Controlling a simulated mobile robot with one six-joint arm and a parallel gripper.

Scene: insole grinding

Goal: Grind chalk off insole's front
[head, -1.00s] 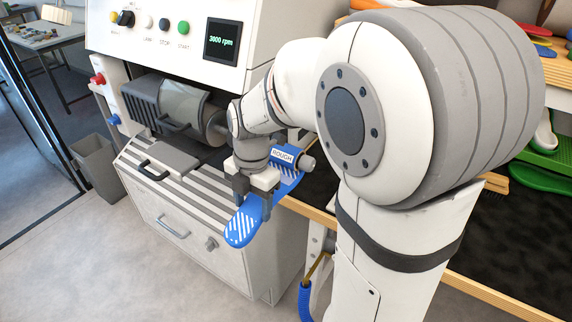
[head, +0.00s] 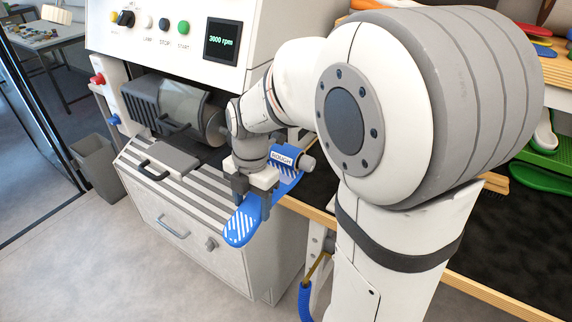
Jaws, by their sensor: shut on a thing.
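A blue insole (head: 241,226) with white chalk stripes at both ends is held by my gripper (head: 256,203) around its middle. The gripper is shut on it, above the front right edge of the grinding machine's slatted top. One striped end points down toward the front; the other reaches back right, near a blue drum labelled ROUGH (head: 285,157). My wrist partly hides the drum, and I cannot tell whether the insole touches it. The grinding machine (head: 150,40) has a display (head: 223,42) reading 3000 rpm.
A grey guarded wheel unit (head: 180,108) stands left of my wrist. A bench (head: 500,287) with a dark top lies to the right, with green insoles (head: 540,178) behind my arm. A grey bin (head: 95,165) stands on the floor at left.

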